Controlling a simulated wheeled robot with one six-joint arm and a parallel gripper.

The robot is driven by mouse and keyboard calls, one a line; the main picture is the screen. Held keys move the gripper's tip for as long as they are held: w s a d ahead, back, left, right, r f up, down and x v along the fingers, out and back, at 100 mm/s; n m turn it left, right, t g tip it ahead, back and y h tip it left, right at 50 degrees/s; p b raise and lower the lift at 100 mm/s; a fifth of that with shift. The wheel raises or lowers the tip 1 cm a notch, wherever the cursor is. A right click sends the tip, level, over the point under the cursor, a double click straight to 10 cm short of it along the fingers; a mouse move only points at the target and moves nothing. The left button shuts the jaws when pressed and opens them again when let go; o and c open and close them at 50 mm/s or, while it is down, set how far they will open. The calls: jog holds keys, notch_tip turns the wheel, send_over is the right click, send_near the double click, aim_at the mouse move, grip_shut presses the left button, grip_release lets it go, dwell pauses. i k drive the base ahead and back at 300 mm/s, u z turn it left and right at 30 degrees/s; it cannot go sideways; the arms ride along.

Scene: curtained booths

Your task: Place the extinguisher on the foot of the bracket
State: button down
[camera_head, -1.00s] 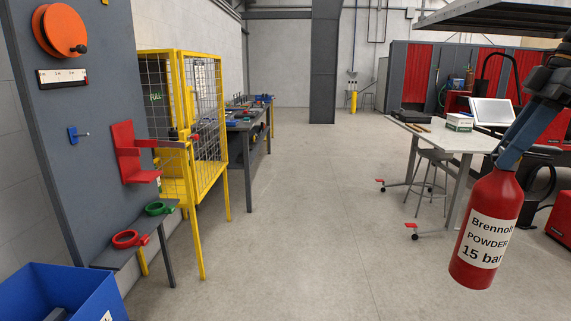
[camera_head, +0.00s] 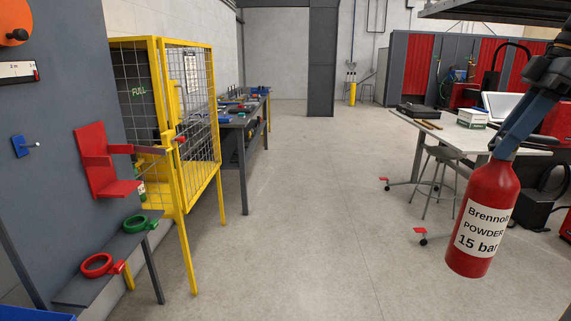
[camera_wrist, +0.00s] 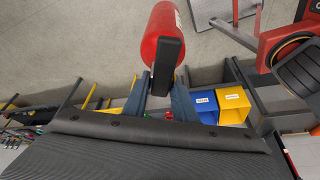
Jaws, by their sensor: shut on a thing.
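The red extinguisher (camera_head: 482,219) hangs from my gripper (camera_head: 507,150) at the right of the head view, off the floor and nearly upright. Its label reads "POWDER 15 bar". The wrist view shows the extinguisher (camera_wrist: 170,35) at the top, with my gripper (camera_wrist: 167,85) shut at its top end; the exact grip is partly hidden. The red bracket (camera_head: 96,155) is fixed to the grey panel at the left of the head view. Its foot (camera_head: 119,189) sticks out at the bottom and is empty. The extinguisher is far to the right of the bracket.
A shelf (camera_head: 85,290) below the bracket bears a red ring (camera_head: 103,265) and a green ring (camera_head: 141,223). A yellow mesh cage (camera_head: 200,130) stands just right of the bracket. A table (camera_head: 470,136) and a stool are on the right. The middle floor is clear.

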aim_at(120, 187)
jog(key=i, duration=2.65)
jog(key=u, duration=3.1)
